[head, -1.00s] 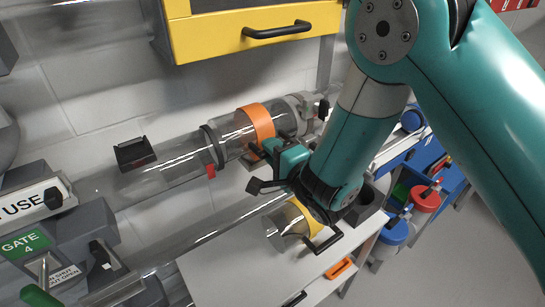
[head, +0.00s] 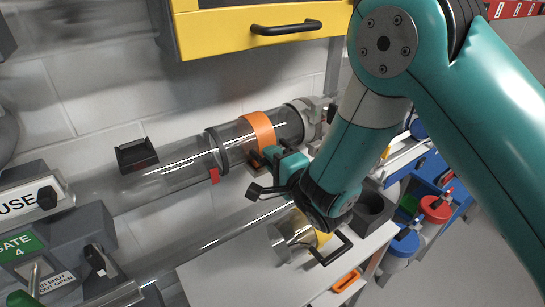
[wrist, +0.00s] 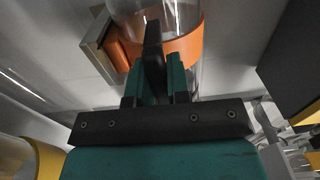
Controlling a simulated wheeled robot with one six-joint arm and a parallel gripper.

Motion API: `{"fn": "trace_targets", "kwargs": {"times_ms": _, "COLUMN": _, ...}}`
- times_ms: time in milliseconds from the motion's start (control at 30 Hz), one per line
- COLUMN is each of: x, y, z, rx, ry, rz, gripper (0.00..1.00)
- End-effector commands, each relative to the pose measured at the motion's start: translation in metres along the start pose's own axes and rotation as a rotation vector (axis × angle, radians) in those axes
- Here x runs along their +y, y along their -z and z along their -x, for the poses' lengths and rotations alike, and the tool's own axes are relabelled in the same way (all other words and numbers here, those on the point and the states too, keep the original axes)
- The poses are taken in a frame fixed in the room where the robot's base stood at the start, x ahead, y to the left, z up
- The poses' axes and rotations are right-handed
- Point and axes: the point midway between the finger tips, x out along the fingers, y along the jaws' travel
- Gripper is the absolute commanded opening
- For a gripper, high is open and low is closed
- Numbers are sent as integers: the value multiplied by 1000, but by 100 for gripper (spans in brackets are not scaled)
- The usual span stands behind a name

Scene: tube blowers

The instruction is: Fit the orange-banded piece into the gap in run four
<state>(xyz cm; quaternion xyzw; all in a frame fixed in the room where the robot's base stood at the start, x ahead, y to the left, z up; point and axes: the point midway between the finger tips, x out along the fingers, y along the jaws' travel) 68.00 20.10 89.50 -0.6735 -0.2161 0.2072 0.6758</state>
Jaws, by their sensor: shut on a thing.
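The orange-banded piece (head: 260,131), a clear tube with a wide orange band, lies along the wall in line with the clear tube of a run (head: 160,183). A dark collar (head: 217,148) with a red tab sits at its left end and a grey fitting (head: 308,108) at its right end. Whether the ends are fully seated cannot be told. My gripper (head: 268,160) is shut on the piece at the front of its band. In the wrist view the band (wrist: 185,48) is just beyond my gripper's fingers (wrist: 155,75), which partly hide it.
A yellow-banded clear piece (head: 290,240) lies on the white bench (head: 235,280) below my gripper. A lower clear tube (head: 200,245) runs in front. A yellow cabinet (head: 230,35) hangs above. The gate 4 unit (head: 55,240) stands at left.

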Motion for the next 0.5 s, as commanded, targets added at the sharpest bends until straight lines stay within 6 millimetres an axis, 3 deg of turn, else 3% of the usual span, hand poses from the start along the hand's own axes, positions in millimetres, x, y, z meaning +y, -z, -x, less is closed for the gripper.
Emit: {"fn": "trace_targets", "kwargs": {"times_ms": 500, "x": 4, "y": -1, "z": 0, "rx": -2, "ry": 3, "rz": 0, "gripper": 0}}
